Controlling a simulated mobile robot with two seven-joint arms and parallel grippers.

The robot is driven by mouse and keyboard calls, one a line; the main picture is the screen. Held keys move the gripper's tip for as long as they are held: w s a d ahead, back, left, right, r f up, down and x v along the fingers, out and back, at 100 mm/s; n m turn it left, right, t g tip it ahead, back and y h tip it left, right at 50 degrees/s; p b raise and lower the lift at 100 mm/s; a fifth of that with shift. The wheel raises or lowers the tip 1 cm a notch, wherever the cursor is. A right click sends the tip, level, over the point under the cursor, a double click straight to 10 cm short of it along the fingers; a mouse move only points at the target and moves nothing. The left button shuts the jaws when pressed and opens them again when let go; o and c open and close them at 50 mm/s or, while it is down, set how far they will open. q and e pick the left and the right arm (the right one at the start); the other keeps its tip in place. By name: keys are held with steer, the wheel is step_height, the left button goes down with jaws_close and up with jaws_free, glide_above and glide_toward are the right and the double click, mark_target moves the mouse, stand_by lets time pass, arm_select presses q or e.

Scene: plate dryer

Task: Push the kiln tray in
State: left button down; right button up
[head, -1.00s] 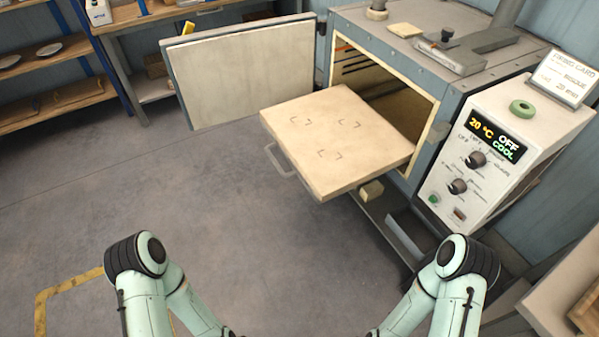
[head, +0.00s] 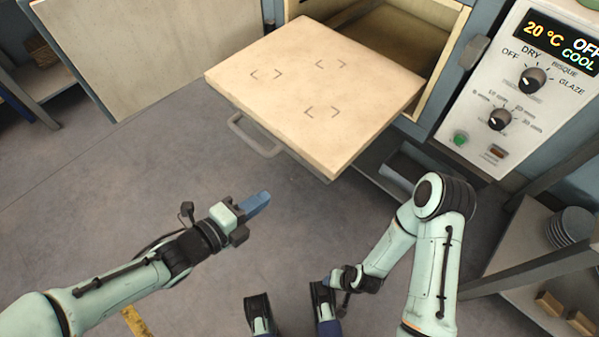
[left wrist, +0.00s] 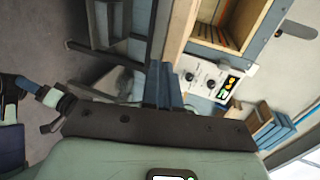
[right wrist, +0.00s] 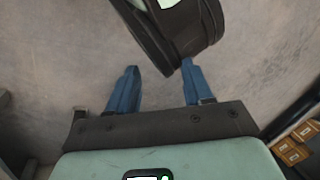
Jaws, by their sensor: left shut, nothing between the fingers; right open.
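The kiln tray (head: 315,85) is a flat cream slab with corner marks and nothing on it. In the head view it sticks well out of the open kiln (head: 445,55). A grey bar handle (head: 250,138) is on its front edge. My left gripper (head: 262,200) is shut and empty, in front of and below the handle, apart from it. Its closed blue fingers also show in the left wrist view (left wrist: 163,70). My right gripper (right wrist: 161,66) is open and empty over the floor, with a dark part of my own body beyond its fingers. In the head view it is low and partly hidden.
The kiln door (head: 115,50) stands open at the left. The control panel (head: 520,85) is right of the opening and reads 20 °C and COOL. A shelf unit (head: 545,265) with stacked plates stands at the right. The floor before the tray is clear.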

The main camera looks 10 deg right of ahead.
mark_target(310, 165)
arm_select(q)
steer(key=x, duration=0.4)
steer(key=b+x, duration=0.1)
steer(key=x, duration=0.3)
steer(key=b+x, duration=0.1)
steer(key=x, duration=0.3)
steer(key=shift+d+r, duration=0.2)
steer(key=shift+r, duration=0.1)
steer(key=shift+w+d, duration=0.35)
steer(key=shift+d, duration=0.1)
arm_select(e)
steer(key=shift+t+h, duration=0.3)
steer(key=shift+t, duration=0.3)
steer(key=w+f, duration=0.1)
steer(key=w+d, duration=0.1)
steer(key=w+d+f, duration=0.1)
steer(key=shift+w+f, duration=0.35)
steer(key=shift+w, duration=0.05)
